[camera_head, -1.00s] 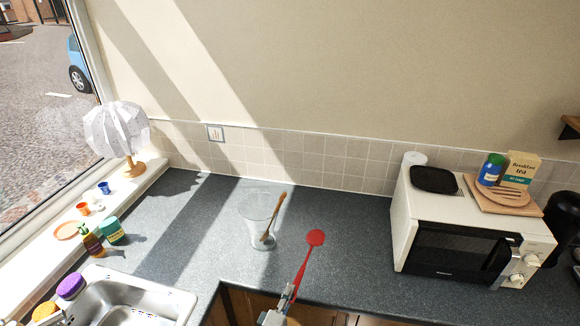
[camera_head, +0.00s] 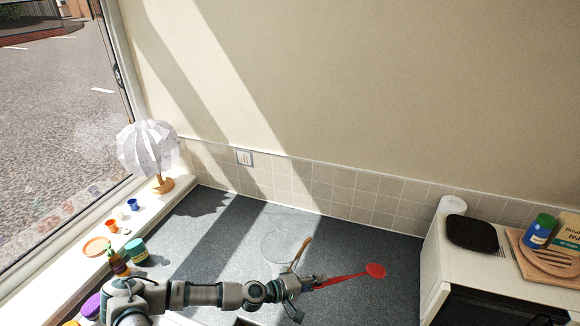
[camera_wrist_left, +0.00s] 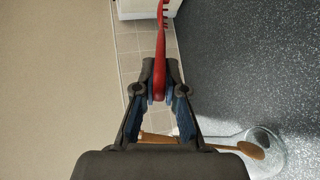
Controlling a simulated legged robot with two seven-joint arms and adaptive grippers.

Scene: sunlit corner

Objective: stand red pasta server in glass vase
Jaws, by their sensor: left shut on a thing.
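The red pasta server (camera_head: 350,277) is in my left gripper (camera_head: 318,281), which is shut on its handle. In the head view its round red head points right, above the worktop. In the left wrist view the red handle (camera_wrist_left: 159,72) runs up from between the fingertips (camera_wrist_left: 159,97), and the toothed head is cut off by the top edge. The glass vase (camera_head: 285,250) stands on the worktop behind my left gripper, with a wooden utensil (camera_head: 302,252) leaning in it. In the left wrist view the vase (camera_wrist_left: 270,150) shows at lower right.
A white microwave (camera_head: 437,258) stands at the right, with a black item, a board and a blue jar on top. A white lamp (camera_head: 150,150), small cups and bottles line the window side at left. Worktop behind the vase is clear.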

